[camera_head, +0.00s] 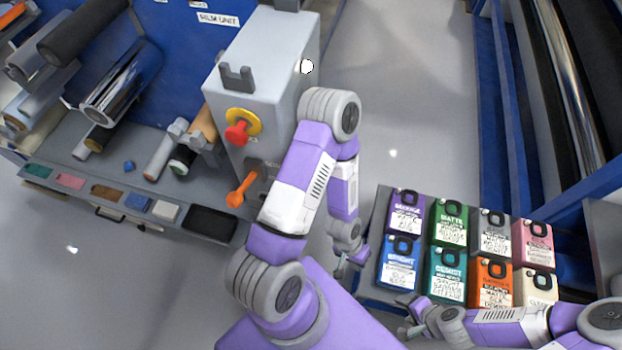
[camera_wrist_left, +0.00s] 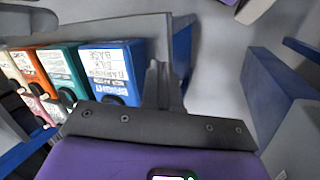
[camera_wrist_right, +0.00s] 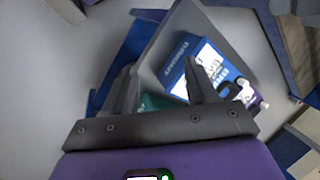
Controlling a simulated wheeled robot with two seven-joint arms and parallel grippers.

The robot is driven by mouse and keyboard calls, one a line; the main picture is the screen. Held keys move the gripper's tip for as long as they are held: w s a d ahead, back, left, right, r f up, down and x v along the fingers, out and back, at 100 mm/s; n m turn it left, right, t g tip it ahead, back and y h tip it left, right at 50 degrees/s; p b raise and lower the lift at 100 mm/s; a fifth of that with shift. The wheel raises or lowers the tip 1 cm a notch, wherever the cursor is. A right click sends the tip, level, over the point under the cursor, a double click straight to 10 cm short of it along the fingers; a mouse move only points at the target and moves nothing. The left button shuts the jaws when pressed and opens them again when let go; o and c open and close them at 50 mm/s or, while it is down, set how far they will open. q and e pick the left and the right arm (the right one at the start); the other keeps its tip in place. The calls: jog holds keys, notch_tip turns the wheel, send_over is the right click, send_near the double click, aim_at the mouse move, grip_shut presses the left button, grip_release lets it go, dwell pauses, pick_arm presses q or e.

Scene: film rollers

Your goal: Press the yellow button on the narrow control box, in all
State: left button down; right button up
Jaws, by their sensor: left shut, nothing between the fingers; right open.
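A tall grey control box (camera_head: 255,75) stands at the upper middle of the head view. Its front carries a red knob (camera_head: 237,133) on a yellow round plate (camera_head: 245,120) and an orange lever (camera_head: 242,190). A small white round spot (camera_head: 306,66) shows on its right side. I cannot make out a separate yellow button. My left gripper (camera_head: 342,270) is shut and empty, low beside the container tray, apart from the box; its fingers show in the left wrist view (camera_wrist_left: 163,90). My right gripper (camera_head: 402,331) is open and empty near the tray's front edge; it also shows in the right wrist view (camera_wrist_right: 160,85).
A grey tray (camera_head: 372,282) holds several coloured containers, including a blue one (camera_head: 398,262) close to both grippers. A shelf of film rollers (camera_head: 115,90) stands at the left. Blue machine frames (camera_head: 490,80) line the right. Open grey floor (camera_head: 395,100) lies between.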

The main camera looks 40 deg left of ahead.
jog(key=shift+o, duration=0.8)
jog(key=shift+w+f+b, duration=0.2)
jog(key=shift+f+b, duration=0.55)
jog(key=shift+f, duration=0.1)
pick_arm(q)
jog(key=s+a+f+m+g+y+b, duration=0.25)
jog(key=s+f+m+g, duration=0.35)
jog(key=m, duration=0.6)
jog(key=w+a+f+m+y+b, duration=0.2)
jog(key=w+a+f+m+y, duration=0.15)
jog(key=a+m+y, duration=0.35)
jog(key=w+a+m+t+y+b, duration=0.3)
jog(key=w+a+m+y, duration=0.1)
jog(key=w+a+m, duration=0.4)
jog(key=w+a+r+m+t+y, duration=0.1)
jog(key=w+r+m+t+y, duration=0.1)
jog(key=w, duration=0.4)
jog(key=w+a+r+m+t+y+b, duration=0.1)
jog(key=w+r+m+t+y, duration=0.2)
jog(key=w+m, duration=0.3)
jog(key=shift+w+t, duration=0.2)
jog(key=shift+t, duration=0.7)
pick_arm(e)
notch_tip(320, 180, down, 9)
pick_arm(q)
jog(key=shift+y, duration=0.25)
pick_arm(e)
jog(key=shift+r, duration=0.1)
